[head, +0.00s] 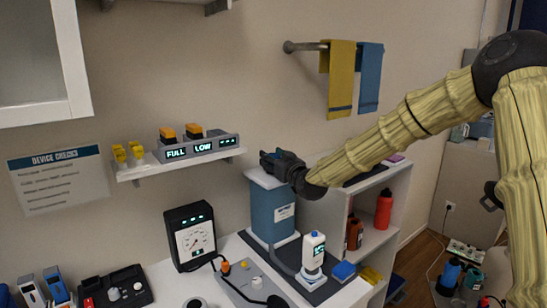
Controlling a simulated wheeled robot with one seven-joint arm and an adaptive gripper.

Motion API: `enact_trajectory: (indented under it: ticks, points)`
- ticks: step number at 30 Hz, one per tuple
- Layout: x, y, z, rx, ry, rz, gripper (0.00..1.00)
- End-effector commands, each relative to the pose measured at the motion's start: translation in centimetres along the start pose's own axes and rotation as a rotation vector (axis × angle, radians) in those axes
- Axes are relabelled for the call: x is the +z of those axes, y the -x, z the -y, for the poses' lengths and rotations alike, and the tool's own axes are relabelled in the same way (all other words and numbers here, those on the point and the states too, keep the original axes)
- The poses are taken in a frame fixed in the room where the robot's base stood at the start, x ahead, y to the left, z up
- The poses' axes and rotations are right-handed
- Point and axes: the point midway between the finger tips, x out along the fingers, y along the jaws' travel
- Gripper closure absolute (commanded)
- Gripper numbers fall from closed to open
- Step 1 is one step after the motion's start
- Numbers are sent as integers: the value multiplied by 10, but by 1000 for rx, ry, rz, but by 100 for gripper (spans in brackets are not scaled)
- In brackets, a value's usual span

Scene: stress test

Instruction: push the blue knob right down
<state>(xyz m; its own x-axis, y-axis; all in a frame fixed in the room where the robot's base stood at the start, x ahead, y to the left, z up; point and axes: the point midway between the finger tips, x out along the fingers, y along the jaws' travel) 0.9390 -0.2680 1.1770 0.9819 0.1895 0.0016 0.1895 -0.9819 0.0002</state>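My gripper (280,160) is dark and sits at the end of my arm, which reaches in from the right. It is over or just behind the top of a blue canister (271,212) with a pale lid and a white label. I cannot make out a blue knob clearly; the gripper covers part of the canister's top. I cannot tell whether the gripper touches the lid, or whether its fingers are open or shut.
A white bottle-like device (313,252) with a small display and a blue block (343,271) stand in front of the canister. A black gauge (192,238) is to its left. A wall shelf (180,164) holds lit displays. Open shelving with a red bottle (383,209) is at right.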

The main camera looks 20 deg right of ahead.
Motion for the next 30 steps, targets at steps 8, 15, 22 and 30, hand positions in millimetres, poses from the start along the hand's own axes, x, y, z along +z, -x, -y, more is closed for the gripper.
enact_trajectory:
  ticks: [8, 15, 22, 30]
  points:
    - [6, 1, -1, 1, -1, 5, 99]
    - [7, 1, -1, 1, 0, 7, 42]
    - [5, 0, 0, -1, 0, 4, 34]
    - [4, 7, 1, -1, 0, 3, 34]
